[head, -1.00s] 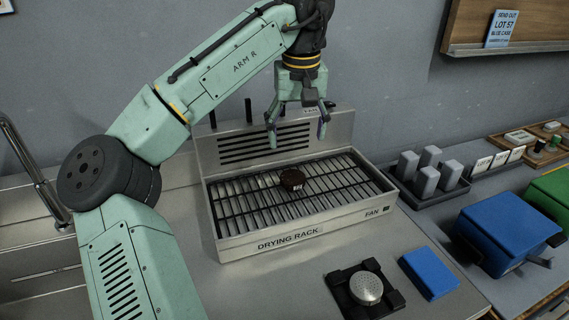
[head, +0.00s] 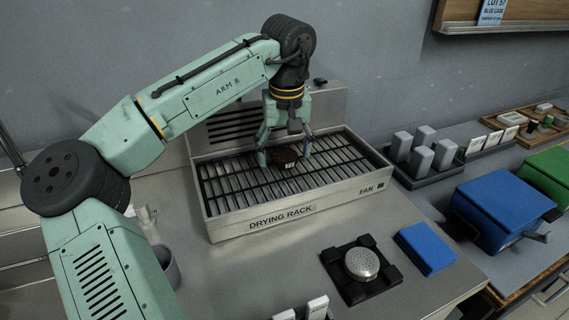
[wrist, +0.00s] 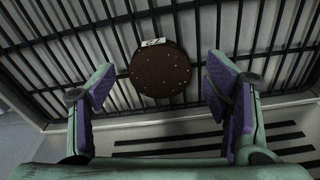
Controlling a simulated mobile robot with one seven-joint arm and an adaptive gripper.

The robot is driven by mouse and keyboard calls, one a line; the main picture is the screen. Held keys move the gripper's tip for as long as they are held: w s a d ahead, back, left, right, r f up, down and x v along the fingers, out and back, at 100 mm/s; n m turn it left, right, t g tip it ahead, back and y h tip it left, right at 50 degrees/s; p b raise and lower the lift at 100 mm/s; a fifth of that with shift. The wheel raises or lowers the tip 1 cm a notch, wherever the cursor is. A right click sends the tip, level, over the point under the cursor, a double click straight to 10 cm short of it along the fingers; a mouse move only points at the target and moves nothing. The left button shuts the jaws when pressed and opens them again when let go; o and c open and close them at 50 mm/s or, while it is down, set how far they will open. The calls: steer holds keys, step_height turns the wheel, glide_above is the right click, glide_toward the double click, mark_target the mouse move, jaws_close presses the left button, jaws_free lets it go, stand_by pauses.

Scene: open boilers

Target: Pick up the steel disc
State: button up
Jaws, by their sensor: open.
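A dark brown, speckled round disc (head: 291,161) with a small white label lies on the bars of the drying rack (head: 262,222). In the wrist view the disc (wrist: 161,72) lies between the two finger pads with a gap on each side. My gripper (head: 285,154) is open and points down over the rack, its fingers around the disc's place and partly hiding it. In the wrist view my gripper (wrist: 159,84) holds nothing. A silver, perforated round piece (head: 362,263) sits on a black stand (head: 345,285) in front of the rack.
A dark tray (head: 423,169) with several grey blocks and a blue case (head: 503,213) stand further right. The rack's raised back panel (head: 330,104) is close behind my gripper. White tags stand at the front edge.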

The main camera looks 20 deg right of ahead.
steer(key=shift+r, duration=0.1)
steer(key=c, duration=1.3)
